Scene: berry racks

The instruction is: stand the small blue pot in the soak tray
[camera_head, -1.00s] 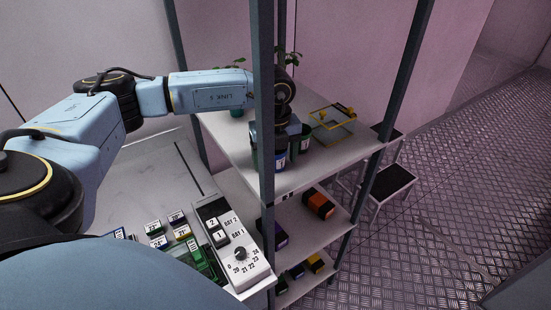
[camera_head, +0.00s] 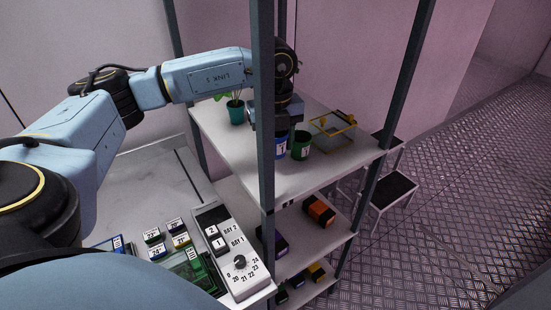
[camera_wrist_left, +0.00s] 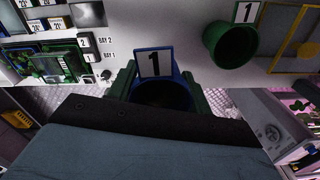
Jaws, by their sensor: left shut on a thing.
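A small blue pot (camera_head: 281,152) with a white "1" label is in my left gripper (camera_head: 275,124), at the top shelf of the rack. In the left wrist view the blue pot (camera_wrist_left: 178,77) sits between the two green fingers, its mouth facing the camera. The rack's front post hides part of the gripper. A clear tray with a yellow rim (camera_head: 333,131), apparently the soak tray, stands on the same shelf to the right of the pot. It shows partly at the right edge of the left wrist view (camera_wrist_left: 268,52). My right gripper is not in view.
A green pot (camera_head: 301,146) stands close to the blue pot, between it and the tray. A teal pot with a plant (camera_head: 236,113) stands behind left. Dark posts (camera_head: 263,190) frame the rack. A control box (camera_head: 235,250) and small labelled blocks lie at lower left.

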